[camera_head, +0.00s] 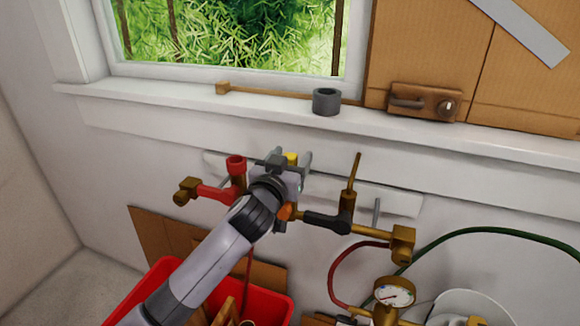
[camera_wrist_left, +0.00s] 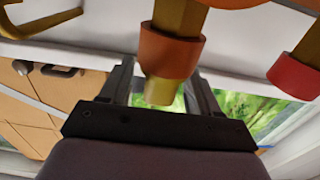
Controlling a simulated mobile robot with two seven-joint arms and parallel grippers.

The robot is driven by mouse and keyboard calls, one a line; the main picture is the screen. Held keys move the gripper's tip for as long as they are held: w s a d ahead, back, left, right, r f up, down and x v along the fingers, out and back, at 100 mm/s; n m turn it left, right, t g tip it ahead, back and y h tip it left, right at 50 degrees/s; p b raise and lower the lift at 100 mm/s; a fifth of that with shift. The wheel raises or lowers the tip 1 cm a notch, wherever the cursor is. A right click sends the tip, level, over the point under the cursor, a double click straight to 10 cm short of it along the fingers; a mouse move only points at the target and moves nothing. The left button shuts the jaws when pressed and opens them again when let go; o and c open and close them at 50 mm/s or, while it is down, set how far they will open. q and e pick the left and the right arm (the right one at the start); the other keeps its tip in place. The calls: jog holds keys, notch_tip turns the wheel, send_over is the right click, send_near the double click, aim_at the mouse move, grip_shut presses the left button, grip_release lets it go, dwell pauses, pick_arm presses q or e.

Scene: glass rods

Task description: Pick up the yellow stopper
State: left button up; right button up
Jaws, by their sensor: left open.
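The yellow stopper (camera_head: 292,158) shows as a small yellow end between the fingers of my left gripper (camera_head: 293,163), in front of the wall below the window sill. In the left wrist view the yellow stopper (camera_wrist_left: 160,92) sticks out of an orange collar on a brass-coloured piece. There my left gripper (camera_wrist_left: 158,85) has its two dark fingers apart, one on each side of the stopper. I cannot tell whether either finger touches it. My left wrist hides much of the piece in the head view. My right gripper is not in view.
A red-collared torch (camera_head: 236,170) hangs close at left, and a dark-handled brass torch (camera_head: 345,215) at right, on a white wall rail (camera_head: 400,203). A grey ring (camera_head: 326,102) stands on the sill. A red crate (camera_head: 275,306) and a gauge (camera_head: 394,293) are below.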

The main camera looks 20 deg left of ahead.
pick_arm(q)
jog(key=shift+w, duration=0.6)
jog(key=c, duration=1)
jog(key=shift+c, duration=0.2)
